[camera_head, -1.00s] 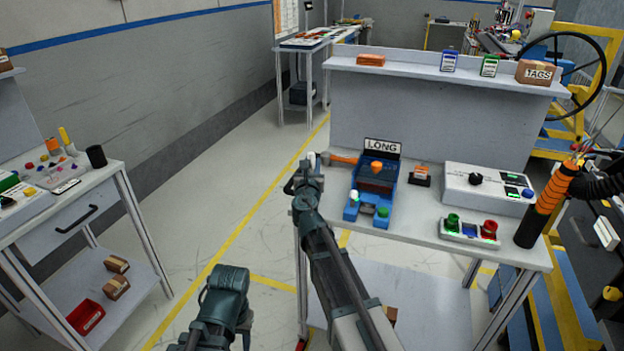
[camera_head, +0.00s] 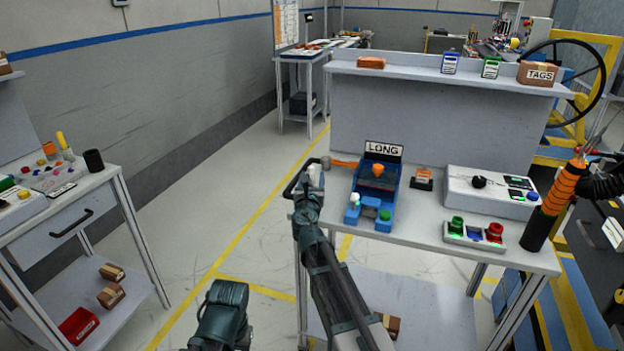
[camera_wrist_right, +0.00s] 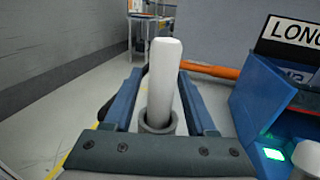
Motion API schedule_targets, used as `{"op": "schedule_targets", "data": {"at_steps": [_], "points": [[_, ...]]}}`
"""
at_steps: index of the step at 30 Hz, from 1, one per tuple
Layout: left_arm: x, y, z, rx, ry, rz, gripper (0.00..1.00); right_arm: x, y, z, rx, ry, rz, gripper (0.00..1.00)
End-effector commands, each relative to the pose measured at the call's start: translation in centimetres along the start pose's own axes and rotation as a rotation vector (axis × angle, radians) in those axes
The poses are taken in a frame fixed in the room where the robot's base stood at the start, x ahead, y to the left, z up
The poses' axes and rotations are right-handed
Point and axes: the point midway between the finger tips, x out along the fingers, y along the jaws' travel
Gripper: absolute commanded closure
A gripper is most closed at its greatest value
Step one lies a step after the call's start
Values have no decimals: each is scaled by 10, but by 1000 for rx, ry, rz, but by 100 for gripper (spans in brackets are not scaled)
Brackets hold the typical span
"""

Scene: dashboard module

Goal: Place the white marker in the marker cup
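The white marker (camera_wrist_right: 164,75) stands upright between the blue fingers of my right gripper (camera_wrist_right: 160,88) in the right wrist view. A grey ring circles its lower end. The fingers appear shut on it.
The left table (camera_head: 75,200) also holds upright yellow and orange markers and small coloured items. The workbench (camera_head: 425,225) carries a blue LONG fixture (camera_head: 380,185), an orange handle (camera_head: 343,163) and button boxes. Open floor lies between the tables.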

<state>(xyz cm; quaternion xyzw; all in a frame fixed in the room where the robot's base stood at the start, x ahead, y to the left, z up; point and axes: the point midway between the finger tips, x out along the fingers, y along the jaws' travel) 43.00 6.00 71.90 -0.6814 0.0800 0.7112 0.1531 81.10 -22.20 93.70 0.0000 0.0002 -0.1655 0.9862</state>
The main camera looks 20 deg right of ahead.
Motion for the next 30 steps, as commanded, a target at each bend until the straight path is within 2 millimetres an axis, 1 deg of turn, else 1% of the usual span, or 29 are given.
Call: {"op": "schedule_targets", "data": {"at_steps": [11,17,20,27,30], "points": [[-4,0,0,0,0,0,50,-2,0,4,0,0,0,44],[-3,0,0,0,0,0,50,-28,-1,3,0,0,0,44],[-3,0,0,0,0,0,50,-47,-1,3,0,0,2,44],[-3,0,0,0,0,0,50,-98,-1,3,0,0,2,44],[-3,0,0,0,0,0,50,-112,-1,3,0,0,1,44]]}}
